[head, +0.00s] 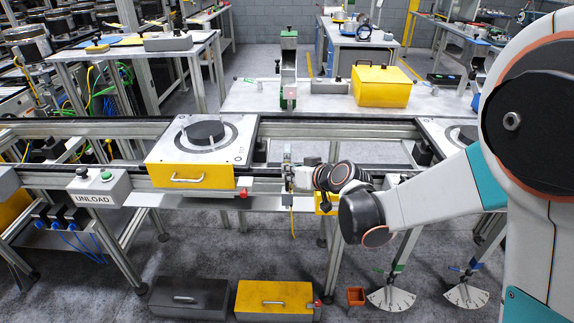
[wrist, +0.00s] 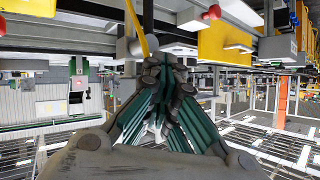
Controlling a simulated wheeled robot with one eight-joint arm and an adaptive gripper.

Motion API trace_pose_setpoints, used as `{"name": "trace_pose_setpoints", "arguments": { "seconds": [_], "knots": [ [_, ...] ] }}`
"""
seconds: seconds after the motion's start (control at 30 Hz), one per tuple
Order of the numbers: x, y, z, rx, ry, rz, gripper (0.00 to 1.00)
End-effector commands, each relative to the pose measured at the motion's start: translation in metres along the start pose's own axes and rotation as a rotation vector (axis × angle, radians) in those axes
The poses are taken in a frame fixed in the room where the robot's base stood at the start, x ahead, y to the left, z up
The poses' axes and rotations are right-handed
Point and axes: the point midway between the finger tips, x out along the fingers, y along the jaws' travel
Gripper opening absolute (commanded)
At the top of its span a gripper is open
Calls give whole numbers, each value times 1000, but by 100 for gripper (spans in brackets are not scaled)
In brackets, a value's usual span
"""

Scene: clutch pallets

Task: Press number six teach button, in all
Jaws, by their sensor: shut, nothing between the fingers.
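My gripper (wrist: 178,62) is shut and empty in the wrist view, its dark, teal-sided fingers together. In the head view my arm reaches in from the right and ends at the conveyor's front rail. A small grey-green device (head: 288,157) stands on that rail, just left of my wrist, with a yellow cable (head: 292,222) hanging below it. In the wrist view a yellow cable (wrist: 137,28) runs close to the fingertips. I cannot tell whether the fingers touch anything. No teach button or number six can be made out.
A pallet (head: 202,136) with a black disc sits on the conveyor, left of my wrist, above a yellow front with a handle. An UNLOAD box (head: 98,188) with buttons is at left. Dark (head: 180,297) and yellow (head: 274,300) boxes lie on the floor. A yellow bin (head: 381,86) stands behind.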

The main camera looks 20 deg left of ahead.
Motion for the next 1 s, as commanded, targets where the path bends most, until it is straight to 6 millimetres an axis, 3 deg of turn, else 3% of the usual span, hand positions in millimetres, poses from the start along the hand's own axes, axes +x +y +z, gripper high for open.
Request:
{"name": "trace_pose_setpoints", "arguments": {
  "seconds": [1.0],
  "knots": [
    [-17,-13,13,0,0,0,0]
  ]
}}
